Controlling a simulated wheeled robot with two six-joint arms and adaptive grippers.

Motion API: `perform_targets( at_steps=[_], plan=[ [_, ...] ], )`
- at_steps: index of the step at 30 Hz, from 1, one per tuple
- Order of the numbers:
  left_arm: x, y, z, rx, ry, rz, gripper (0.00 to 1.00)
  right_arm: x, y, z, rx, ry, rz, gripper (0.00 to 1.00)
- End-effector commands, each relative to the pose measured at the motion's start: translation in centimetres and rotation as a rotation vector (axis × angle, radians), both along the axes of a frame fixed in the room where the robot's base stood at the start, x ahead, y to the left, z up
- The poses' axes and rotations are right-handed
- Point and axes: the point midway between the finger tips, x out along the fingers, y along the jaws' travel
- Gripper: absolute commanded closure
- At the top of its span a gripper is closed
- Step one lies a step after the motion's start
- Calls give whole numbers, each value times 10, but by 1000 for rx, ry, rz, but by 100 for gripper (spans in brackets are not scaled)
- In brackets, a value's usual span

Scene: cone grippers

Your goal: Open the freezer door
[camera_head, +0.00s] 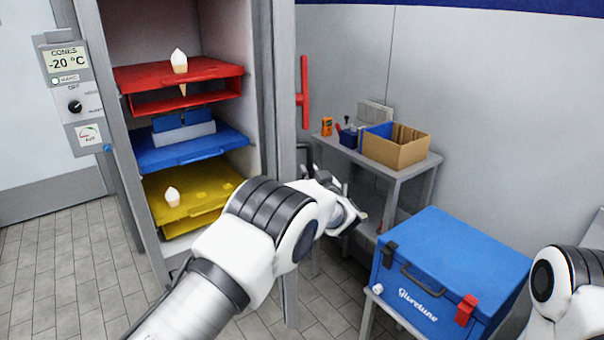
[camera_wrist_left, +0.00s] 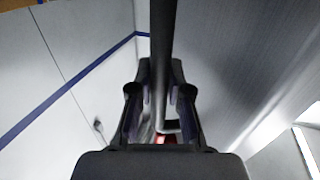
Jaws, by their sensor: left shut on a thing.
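The freezer (camera_head: 180,258) stands at the left with its inside in plain view. Its grey door (camera_head: 285,170) stands swung open, seen nearly edge-on to the right of the shelves. A dark handle (camera_head: 304,148) shows beside the door's outer face, partly hidden by my arm. My left gripper (camera_head: 338,196) is beside that face, partly hidden by its own arm. In the left wrist view, a dark bar, the handle (camera_wrist_left: 162,60), runs between the fingers of my left gripper (camera_wrist_left: 160,95), which is shut on it. My right gripper is out of view.
Red (camera_head: 160,75), blue (camera_head: 190,152) and yellow (camera_head: 215,190) trays sit inside the freezer, with cones on red and yellow. A red lever (camera_head: 303,92) shows beside the door. A grey table (camera_head: 420,165) holds a cardboard box (camera_head: 405,150). A blue cooler (camera_head: 450,265) stands at front right.

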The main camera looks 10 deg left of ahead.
Motion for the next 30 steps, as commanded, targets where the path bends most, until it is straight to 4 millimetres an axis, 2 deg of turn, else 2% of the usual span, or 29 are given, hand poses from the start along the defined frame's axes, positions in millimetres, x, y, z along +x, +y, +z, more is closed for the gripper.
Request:
perform_targets(
  at_steps=[11, 12, 13, 23, 26, 30],
  plan=[
    [1, 1, 5, 1, -8, 5, 100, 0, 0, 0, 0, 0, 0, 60],
    [1, 1, 5, 0, -8, 5, 69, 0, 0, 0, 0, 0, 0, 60],
    [1, 1, 5, 0, -8, 5, 58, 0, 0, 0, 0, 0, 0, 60],
    [1, 0, 4, 0, -4, 3, 57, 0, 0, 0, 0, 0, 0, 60],
    [1, 0, 15, 1, -7, 3, 57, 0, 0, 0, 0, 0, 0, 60],
    [1, 1, 44, 0, -8, 3, 57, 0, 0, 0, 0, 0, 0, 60]
  ],
)
